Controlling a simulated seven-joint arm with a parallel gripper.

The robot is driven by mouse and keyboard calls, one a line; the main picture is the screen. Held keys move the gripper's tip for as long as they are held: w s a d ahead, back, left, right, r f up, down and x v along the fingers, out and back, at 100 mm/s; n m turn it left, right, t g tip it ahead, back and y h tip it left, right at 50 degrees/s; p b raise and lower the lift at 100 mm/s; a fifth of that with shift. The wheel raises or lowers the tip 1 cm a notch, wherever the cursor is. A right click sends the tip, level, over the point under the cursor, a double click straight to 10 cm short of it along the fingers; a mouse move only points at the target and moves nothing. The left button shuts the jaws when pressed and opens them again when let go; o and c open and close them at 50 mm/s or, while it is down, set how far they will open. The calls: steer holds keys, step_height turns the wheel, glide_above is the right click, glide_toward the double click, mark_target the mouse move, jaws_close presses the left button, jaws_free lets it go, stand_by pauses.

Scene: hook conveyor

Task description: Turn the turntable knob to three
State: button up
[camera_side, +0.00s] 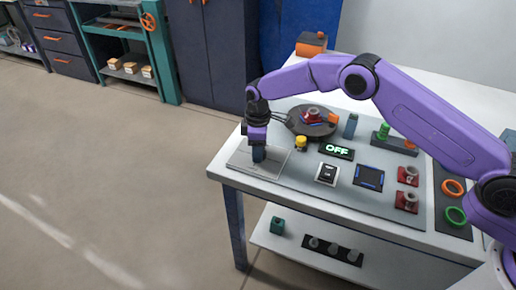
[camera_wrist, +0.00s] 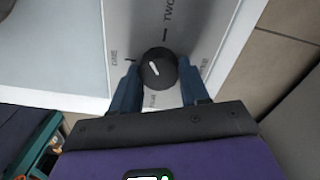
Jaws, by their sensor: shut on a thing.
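The turntable knob (camera_wrist: 159,68) is round and black with a short white mark that slants toward the upper left in the wrist view. The label ONE is on its left and TWO is above it. A partly hidden label is on its right and another below. My gripper (camera_wrist: 160,88) has one blue finger on each side of the knob and is shut on it. In the side view my gripper (camera_side: 258,152) points down at the light panel (camera_side: 275,168), hiding the knob. The dark round turntable (camera_side: 300,128) carries a red part.
A display (camera_side: 337,151) reads OFF, with a switch (camera_side: 327,174) in front of it. A yellow-topped part (camera_side: 301,143) and a blue-grey block (camera_side: 351,126) stand near the turntable. Red parts (camera_side: 407,188) and green and orange rings lie to the right. The table's edge is close to my gripper.

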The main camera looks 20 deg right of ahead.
steer(key=m, duration=0.7)
steer(key=shift+w, duration=0.1)
steer(key=m, duration=0.4)
steer(key=shift+d, duration=0.1)
steer(key=m, duration=0.4)
steer(key=shift+d+m, duration=0.1)
steer(key=shift+m, duration=0.2)
steer(key=m, duration=0.4)
steer(key=shift+m, duration=2.5)
steer(key=shift+d, duration=0.1)
steer(key=o, duration=1.1)
steer(key=shift+c, duration=0.2)
